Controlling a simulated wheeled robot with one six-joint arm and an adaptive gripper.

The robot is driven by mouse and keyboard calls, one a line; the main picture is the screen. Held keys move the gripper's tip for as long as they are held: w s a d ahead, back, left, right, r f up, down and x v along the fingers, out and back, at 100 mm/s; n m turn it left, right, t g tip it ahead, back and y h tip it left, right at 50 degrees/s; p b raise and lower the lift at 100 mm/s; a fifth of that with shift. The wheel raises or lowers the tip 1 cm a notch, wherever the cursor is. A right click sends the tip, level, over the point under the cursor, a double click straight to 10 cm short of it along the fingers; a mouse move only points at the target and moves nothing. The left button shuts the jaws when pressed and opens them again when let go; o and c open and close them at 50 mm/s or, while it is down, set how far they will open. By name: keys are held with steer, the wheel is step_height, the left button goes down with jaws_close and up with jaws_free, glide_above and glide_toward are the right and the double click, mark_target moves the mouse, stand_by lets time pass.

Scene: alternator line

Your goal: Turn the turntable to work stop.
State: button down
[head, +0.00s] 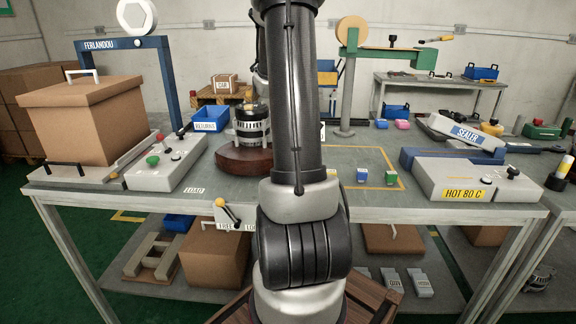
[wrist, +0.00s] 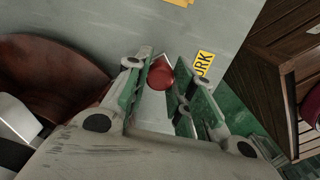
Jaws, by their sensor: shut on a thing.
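The turntable (head: 243,158) is a dark red-brown round disc on the grey bench, with an alternator (head: 253,125) standing on it. Part of the disc also shows at the left of the wrist view (wrist: 62,72). My gripper (wrist: 168,78) is shut on a red ball knob (wrist: 160,75), which sits between its green-padded fingers. What the knob is fixed to is hidden. A yellow label (wrist: 203,64), partly covered and reading "RK", lies just right of the fingers. A "LOAD" label (head: 194,190) is on the bench's front edge. My arm hides the gripper in the head view.
A yellow-knobbed lever (head: 228,211) is on the bench front. A control box (head: 165,170) stands left of the turntable, and a blue tray (head: 210,119) behind it. The sealer (head: 465,165) is at the right. Slatted wood (wrist: 280,60) is close at the wrist view's right.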

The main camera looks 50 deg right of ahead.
steer(key=shift+d, duration=0.4)
steer(key=shift+d+r, duration=0.1)
steer(key=c, duration=1.2)
jaws_free()
step_height(320, 180, up, 12)
steer(key=shift+f, duration=0.1)
